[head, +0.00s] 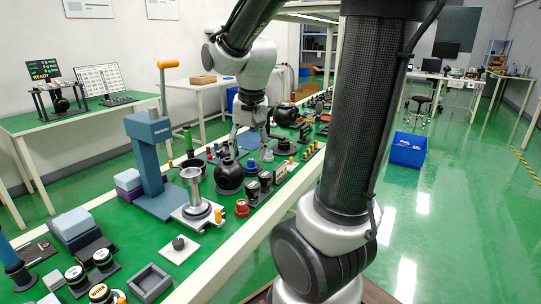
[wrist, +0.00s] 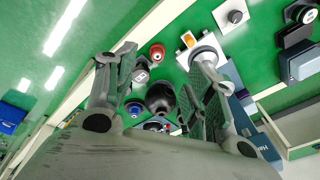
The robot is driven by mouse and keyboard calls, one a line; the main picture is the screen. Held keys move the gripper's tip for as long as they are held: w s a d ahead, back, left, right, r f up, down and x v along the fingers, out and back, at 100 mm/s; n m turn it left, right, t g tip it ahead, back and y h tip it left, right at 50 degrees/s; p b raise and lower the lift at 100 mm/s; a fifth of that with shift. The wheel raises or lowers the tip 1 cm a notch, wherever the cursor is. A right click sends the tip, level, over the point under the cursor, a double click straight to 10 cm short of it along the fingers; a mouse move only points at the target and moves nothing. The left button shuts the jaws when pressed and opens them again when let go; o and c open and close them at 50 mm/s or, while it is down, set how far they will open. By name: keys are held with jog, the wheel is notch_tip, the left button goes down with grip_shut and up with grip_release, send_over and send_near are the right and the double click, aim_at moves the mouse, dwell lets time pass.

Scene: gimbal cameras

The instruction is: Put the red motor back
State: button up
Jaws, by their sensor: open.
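A small red round part (head: 242,208), which looks like the red motor, stands on the green bench near its front edge, right of a silver cylinder on a white plate. It also shows in the wrist view (wrist: 157,52), beyond the fingers. My gripper (head: 252,150) is above the bench, farther back than the red part and apart from it. In the wrist view my gripper (wrist: 160,75) has its two fingers wide apart, with nothing held between them. I cannot tell which spot on the bench is the motor's place.
A black round body (head: 229,176) stands close below my gripper, with small black units (head: 265,180) to its right. A tall blue press (head: 148,150) and the silver cylinder (head: 193,185) stand to the left. A blue bin (head: 408,150) is on the floor.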

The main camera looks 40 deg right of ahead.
jog(key=s+a+r+n+t, duration=0.1)
jog(key=s+r+n, duration=0.1)
jog(key=s, duration=0.4)
jog(key=s+a+r+n+t, duration=0.1)
jog(key=s+r+n, duration=0.1)
jog(key=s+n, duration=0.3)
jog(key=shift+s, duration=1.2)
jog(key=shift+r, duration=0.1)
